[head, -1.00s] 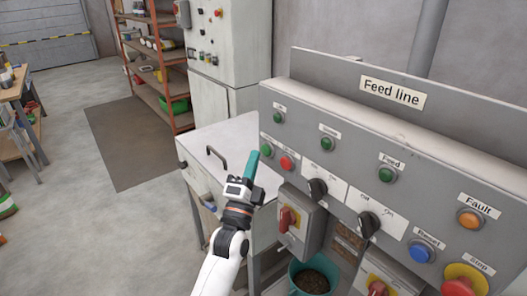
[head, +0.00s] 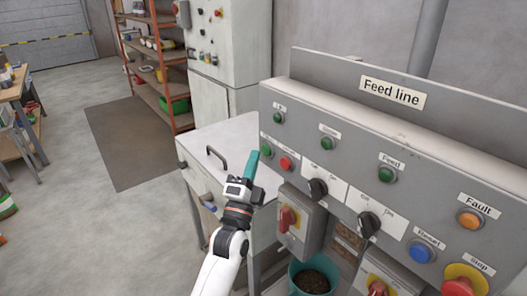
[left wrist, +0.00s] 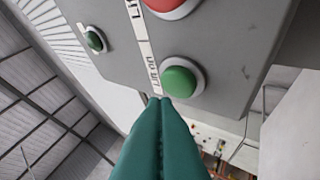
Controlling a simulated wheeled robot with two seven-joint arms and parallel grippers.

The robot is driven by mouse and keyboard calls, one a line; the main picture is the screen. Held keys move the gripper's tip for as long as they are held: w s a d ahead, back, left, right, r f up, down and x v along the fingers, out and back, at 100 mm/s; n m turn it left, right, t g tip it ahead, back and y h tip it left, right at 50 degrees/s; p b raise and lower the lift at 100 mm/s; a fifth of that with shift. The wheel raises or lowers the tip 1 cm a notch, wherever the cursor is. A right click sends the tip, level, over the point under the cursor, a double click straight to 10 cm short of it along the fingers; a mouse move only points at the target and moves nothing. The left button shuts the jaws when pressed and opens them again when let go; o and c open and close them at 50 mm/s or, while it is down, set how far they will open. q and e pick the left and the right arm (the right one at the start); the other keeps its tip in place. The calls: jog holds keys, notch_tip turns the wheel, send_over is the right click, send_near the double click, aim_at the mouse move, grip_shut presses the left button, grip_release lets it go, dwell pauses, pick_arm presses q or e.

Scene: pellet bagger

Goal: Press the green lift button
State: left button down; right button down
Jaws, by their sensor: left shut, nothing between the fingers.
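The green lift button (head: 267,150) is at the left end of the grey Feed line panel, left of a red button (head: 286,163). In the left wrist view the green button (left wrist: 180,82) is a round dome in a pale ring beside a white label strip, with the red button (left wrist: 172,6) above it. My left gripper (head: 253,155) has teal fingers, shut and empty, pointing up just left of the green button. In the left wrist view the fingertips (left wrist: 160,100) end just below and left of the button; I cannot tell whether they touch it. My right gripper is not in view.
Another green button (head: 278,117) sits above the lift buttons. Black rotary switches (head: 317,188), a blue button (head: 420,252) and an orange Fault button (head: 470,219) are further right. A white cabinet (head: 222,150) with a handle stands behind my gripper.

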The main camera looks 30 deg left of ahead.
pick_arm(q)
jog(key=shift+w, duration=0.1)
dwell(0.5)
jog(key=shift+w+d, duration=0.2)
jog(key=shift+w, duration=0.15)
jog(key=shift+w+d, duration=0.1)
jog(key=shift+w, duration=0.15)
dwell(0.6)
jog(key=shift+s+a+p, duration=0.25)
jog(key=shift+s+p, duration=0.15)
jog(key=shift+s, duration=0.3)
jog(key=s+a+p, duration=0.1)
jog(key=s+a, duration=0.1)
jog(key=s, duration=0.3)
jog(key=shift+s+a+p, duration=0.15)
jog(key=shift+s+p, duration=0.15)
jog(key=shift+p, duration=0.05)
